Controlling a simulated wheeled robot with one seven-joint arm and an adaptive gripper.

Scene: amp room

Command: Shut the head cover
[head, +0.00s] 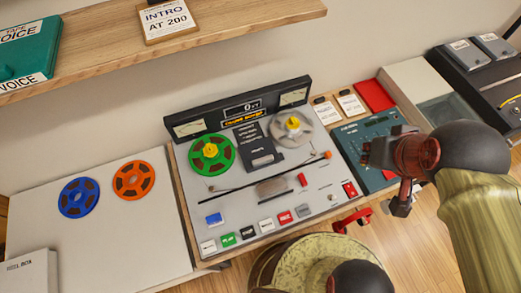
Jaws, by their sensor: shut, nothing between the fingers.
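The tape machine (310,210) lies on the table with a green reel (198,166) at left and a grey reel (308,137) at right. A dark lettered panel (249,136) sits between the reels; I cannot tell if it is the head cover or how it is hinged. A black tape line (235,184) crosses the deck, with a dull grey plate (273,187) just below it. My gripper (400,209) is shut and empty, apart from the deck, to its right above the teal panel's front. Its fingertips are small and partly hidden by my wrist.
A teal control panel (366,143) stands right of the deck, beside a red block (373,95) and white cards (350,104). A red bracket-like part (352,219) is at the front edge. Blue (79,197) and orange (133,180) reels lie at left. A wooden shelf (225,22) hangs above.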

